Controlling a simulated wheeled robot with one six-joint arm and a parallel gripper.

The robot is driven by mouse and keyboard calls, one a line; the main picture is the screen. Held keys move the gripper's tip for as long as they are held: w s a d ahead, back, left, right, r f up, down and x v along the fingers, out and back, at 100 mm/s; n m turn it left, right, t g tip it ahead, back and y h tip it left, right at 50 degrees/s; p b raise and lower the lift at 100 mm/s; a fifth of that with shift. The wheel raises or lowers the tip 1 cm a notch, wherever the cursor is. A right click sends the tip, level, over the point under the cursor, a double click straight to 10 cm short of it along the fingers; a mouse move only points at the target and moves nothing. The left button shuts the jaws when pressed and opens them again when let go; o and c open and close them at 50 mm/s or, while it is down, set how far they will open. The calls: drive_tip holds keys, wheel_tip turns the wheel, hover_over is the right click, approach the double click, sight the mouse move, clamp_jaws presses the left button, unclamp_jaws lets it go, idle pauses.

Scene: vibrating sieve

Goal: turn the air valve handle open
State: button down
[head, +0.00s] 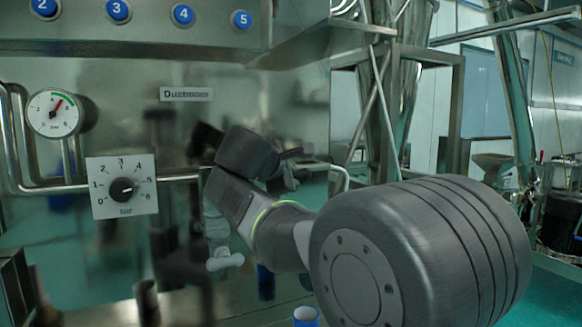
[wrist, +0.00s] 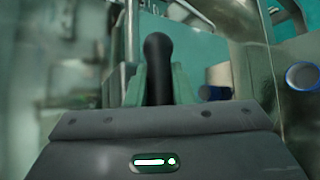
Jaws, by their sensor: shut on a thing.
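The valve handle (wrist: 157,50) is a black bar with a rounded end, standing upright in the wrist view. My gripper (wrist: 157,85) is shut on it, with one pale green-grey finger on each side. The handle's lower part is hidden behind the gripper body. In the head view my arm reaches to the panel at the middle, and its dark end covers the handle there. The handle's turn angle cannot be told.
A pressure gauge (head: 53,113) with a red needle and a dial knob plate (head: 122,186) are on the steel panel at left. Numbered blue buttons (head: 183,15) run along the top. A thin pipe (head: 180,179) crosses near my arm.

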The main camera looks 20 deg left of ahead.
idle(0.4)
drive_tip(key=c, duration=1.3)
unclamp_jaws()
drive_tip(key=b+v, duration=0.1)
drive_tip(key=v, duration=1.2)
drive_tip(key=shift+s+r, duration=0.25)
drive_tip(key=shift+s, duration=0.05)
drive_tip(key=p+x, duration=0.1)
drive_tip(key=x, duration=1.2)
drive_tip(key=shift+w+f, duration=0.35)
